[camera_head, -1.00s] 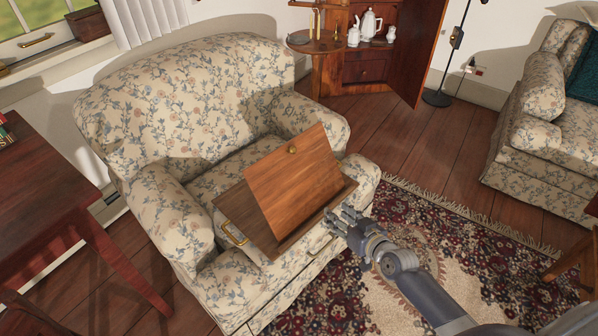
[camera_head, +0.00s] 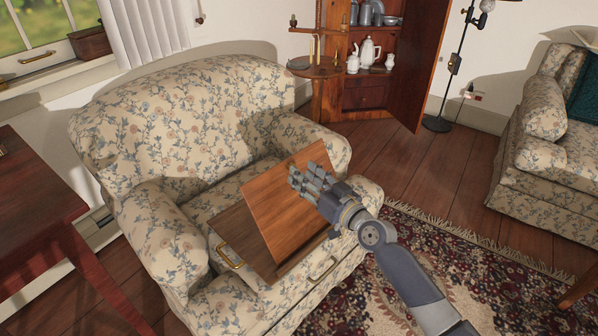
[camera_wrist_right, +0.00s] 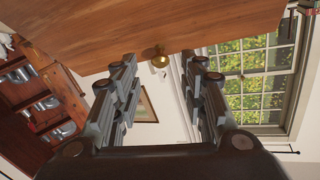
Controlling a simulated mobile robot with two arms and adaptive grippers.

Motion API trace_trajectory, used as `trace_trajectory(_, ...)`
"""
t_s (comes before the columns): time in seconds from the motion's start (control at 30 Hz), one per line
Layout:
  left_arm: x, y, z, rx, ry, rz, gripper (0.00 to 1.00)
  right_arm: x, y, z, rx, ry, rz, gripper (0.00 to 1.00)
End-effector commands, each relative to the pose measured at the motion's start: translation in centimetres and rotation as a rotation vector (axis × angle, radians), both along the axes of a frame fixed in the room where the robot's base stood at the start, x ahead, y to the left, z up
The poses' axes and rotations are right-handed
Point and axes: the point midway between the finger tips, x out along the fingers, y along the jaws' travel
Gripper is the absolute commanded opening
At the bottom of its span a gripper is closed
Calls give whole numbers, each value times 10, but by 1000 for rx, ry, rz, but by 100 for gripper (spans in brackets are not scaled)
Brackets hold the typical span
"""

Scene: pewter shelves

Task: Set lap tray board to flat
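The lap tray (camera_head: 238,240) rests on the seat of the floral armchair, with a brass handle (camera_head: 229,257) on its near left side. Its wooden board (camera_head: 278,208) stands tilted up from the tray. My right gripper (camera_head: 306,180) is at the board's upper right part, in front of it, and hides the brass knob in the head view. In the right wrist view the board (camera_wrist_right: 150,25) spans the top. The knob (camera_wrist_right: 160,58) shows between and beyond the two spread fingers of my right gripper (camera_wrist_right: 162,72), which holds nothing. My left gripper is out of view.
The armchair (camera_head: 170,125) surrounds the tray with its back and arms. A dark red table (camera_head: 40,200) stands at the left. A patterned rug (camera_head: 440,250) lies at the right, and a floral sofa (camera_head: 545,170) stands beyond it. A corner cabinet (camera_head: 365,95) is at the back.

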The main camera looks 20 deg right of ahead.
Motion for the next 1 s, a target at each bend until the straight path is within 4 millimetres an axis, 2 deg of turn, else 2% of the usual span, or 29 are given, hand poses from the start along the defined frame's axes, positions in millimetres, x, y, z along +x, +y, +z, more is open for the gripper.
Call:
trace_trajectory(0.1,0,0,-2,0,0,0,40,16,6,-1,1,0,1,39)
trace_trajectory(0.2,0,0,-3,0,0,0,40,23,9,-1,2,1,1,39)
trace_trajectory(0.57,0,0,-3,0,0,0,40,28,11,-1,-1,2,1,39)
trace_trajectory(0.73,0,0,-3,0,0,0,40,28,11,-1,-1,2,1,3)
trace_trajectory(0.77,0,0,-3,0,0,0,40,28,11,-1,-1,2,1,0)
trace_trajectory(1.0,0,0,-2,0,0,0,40,28,10,-1,-2,3,1,0)
